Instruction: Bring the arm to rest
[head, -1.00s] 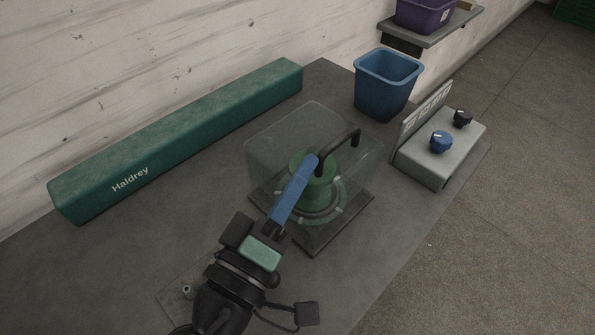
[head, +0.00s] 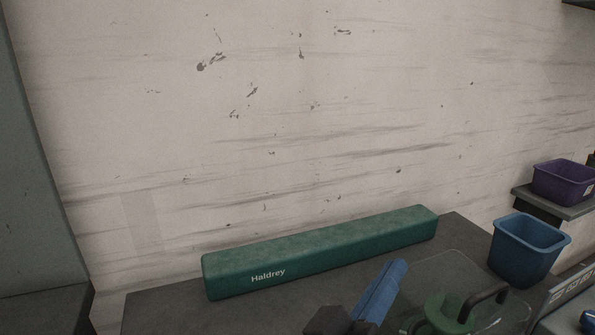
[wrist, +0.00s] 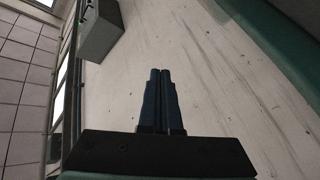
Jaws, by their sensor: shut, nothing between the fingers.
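My gripper (head: 385,283) shows at the bottom of the head view as blue fingers pointing up. In the wrist view my gripper (wrist: 160,72) has its two fingers together with nothing between them. In the head view it is left of the clear cover (head: 485,275) of the cone winder, with a green cone (head: 450,316) and a black handle (head: 490,294) at the cover. The lower part of the winder is cut off by the frame's bottom edge. My arm below the gripper is mostly out of view.
A long green Haldrey box (head: 320,252) lies along the wall at the back of the table (head: 165,312). A blue bin (head: 527,250) stands at the right. A purple bin (head: 563,184) sits on a wall shelf (head: 545,203). A grey cabinet (head: 35,180) stands at the left.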

